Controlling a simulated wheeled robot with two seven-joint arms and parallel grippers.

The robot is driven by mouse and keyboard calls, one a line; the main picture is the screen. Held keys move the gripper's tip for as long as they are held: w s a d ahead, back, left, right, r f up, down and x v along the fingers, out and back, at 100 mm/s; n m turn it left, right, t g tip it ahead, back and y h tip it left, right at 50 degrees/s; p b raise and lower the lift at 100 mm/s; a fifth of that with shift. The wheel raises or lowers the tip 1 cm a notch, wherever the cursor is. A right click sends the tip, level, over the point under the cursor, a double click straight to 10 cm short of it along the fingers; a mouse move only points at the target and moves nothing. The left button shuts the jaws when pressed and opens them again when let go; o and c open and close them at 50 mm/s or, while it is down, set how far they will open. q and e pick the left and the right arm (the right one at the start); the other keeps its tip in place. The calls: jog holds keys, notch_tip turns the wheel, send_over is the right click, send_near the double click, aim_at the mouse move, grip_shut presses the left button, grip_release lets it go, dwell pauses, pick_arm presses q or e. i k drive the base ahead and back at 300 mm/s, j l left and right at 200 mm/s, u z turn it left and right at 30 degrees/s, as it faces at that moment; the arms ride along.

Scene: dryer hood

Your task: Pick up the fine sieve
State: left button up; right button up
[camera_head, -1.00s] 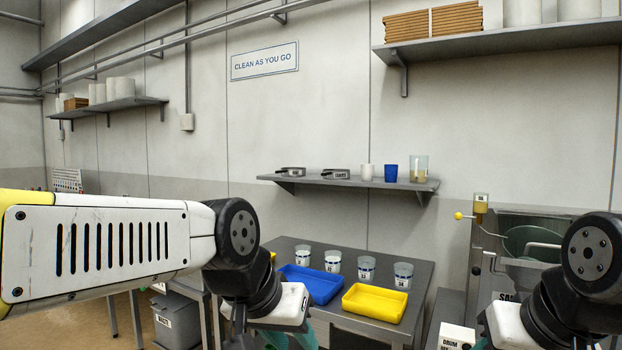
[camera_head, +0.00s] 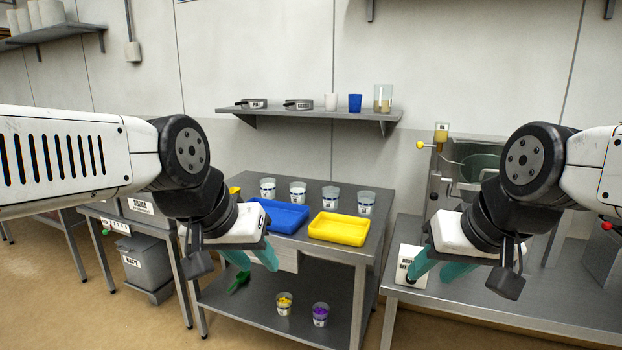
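Two small metal sieves with handles lie on the wall shelf (camera_head: 330,113). The left one (camera_head: 253,104) has a short label that looks like "FINE", so it appears to be the fine sieve. The right one (camera_head: 299,105) has a longer label that looks like "COARSE". My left gripper (camera_head: 259,266), with teal fingers, is in front of the table, below and in front of the shelf. Its fingers are apart and hold nothing visible. My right gripper (camera_head: 433,276) is at the right, in front of the other bench, its teal fingers apart and empty.
A white cup (camera_head: 331,102), a blue cup (camera_head: 355,103) and a glass beaker (camera_head: 383,98) stand on the shelf to the right. Below, the table holds a blue tray (camera_head: 283,224), a yellow tray (camera_head: 339,240) and several labelled cups. A machine (camera_head: 470,165) stands at right.

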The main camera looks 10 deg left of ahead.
aim_at(251, 103)
jog(key=i+j, duration=0.25)
jog(key=j, duration=0.15)
jog(key=i+j, duration=0.25)
jog(key=j, duration=0.15)
jog(key=i+j, duration=0.2)
jog(key=j, duration=0.2)
jog(key=i+j, duration=0.25)
jog(key=j, duration=0.15)
jog(key=i+j, duration=0.25)
jog(key=j, duration=0.15)
